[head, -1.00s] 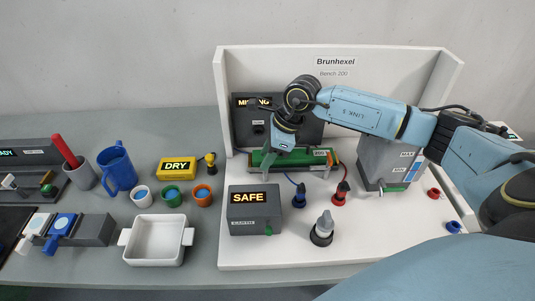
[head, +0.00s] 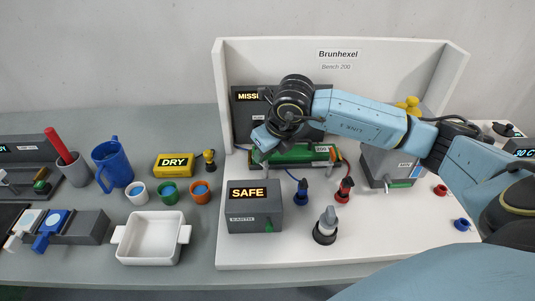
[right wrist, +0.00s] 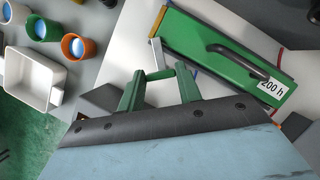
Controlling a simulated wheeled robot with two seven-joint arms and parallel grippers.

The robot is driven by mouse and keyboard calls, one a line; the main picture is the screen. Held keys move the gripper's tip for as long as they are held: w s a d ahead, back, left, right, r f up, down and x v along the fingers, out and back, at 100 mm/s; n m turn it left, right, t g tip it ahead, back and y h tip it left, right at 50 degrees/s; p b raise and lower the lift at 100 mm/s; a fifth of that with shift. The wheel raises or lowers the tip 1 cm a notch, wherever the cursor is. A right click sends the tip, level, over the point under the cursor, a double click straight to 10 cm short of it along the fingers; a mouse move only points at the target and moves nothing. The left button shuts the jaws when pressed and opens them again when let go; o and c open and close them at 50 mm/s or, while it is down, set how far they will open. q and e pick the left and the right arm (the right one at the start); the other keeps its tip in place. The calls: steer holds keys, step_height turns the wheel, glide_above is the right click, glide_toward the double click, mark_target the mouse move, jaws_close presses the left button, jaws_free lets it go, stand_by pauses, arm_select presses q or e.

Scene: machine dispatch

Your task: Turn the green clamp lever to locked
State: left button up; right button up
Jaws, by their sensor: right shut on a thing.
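The green clamp lever (right wrist: 160,74) is a short green bar joined to a grey arm at the end of the green block, in the right wrist view. My right gripper (right wrist: 160,82) has its two green fingers on either side of the bar and is shut on it. In the head view my right gripper (head: 264,148) is at the left end of the green block (head: 308,154), labelled 200 h, and the lever is mostly hidden there. The green block (right wrist: 225,60) has a dark handle on top. My left gripper is not in view.
A dark box with a lit display starting "MISSI" (head: 247,97) stands behind the block. A grey SAFE box (head: 254,217) stands in front, with blue and red plugs (head: 301,192) to its right.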

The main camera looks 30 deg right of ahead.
steer(key=m+h+b, duration=0.1)
steer(key=m, duration=0.2)
steer(key=shift+a+m+b, duration=0.15)
steer(key=shift+m+b, duration=0.2)
steer(key=shift+m, duration=0.05)
steer(key=shift+m+g+h+b, duration=0.3)
steer(key=shift+m+h+b, duration=0.5)
steer(key=shift+m, duration=1.4)
steer(key=o, duration=1)
steer(key=shift+a+r, duration=0.1)
steer(key=shift+a+p+v, duration=0.1)
steer(key=shift+p+v, duration=0.75)
steer(key=shift+v, duration=2.45)
steer(key=shift+a+p+v, duration=0.15)
steer(key=shift+p+v, duration=0.65)
steer(key=shift+v, duration=2.5)
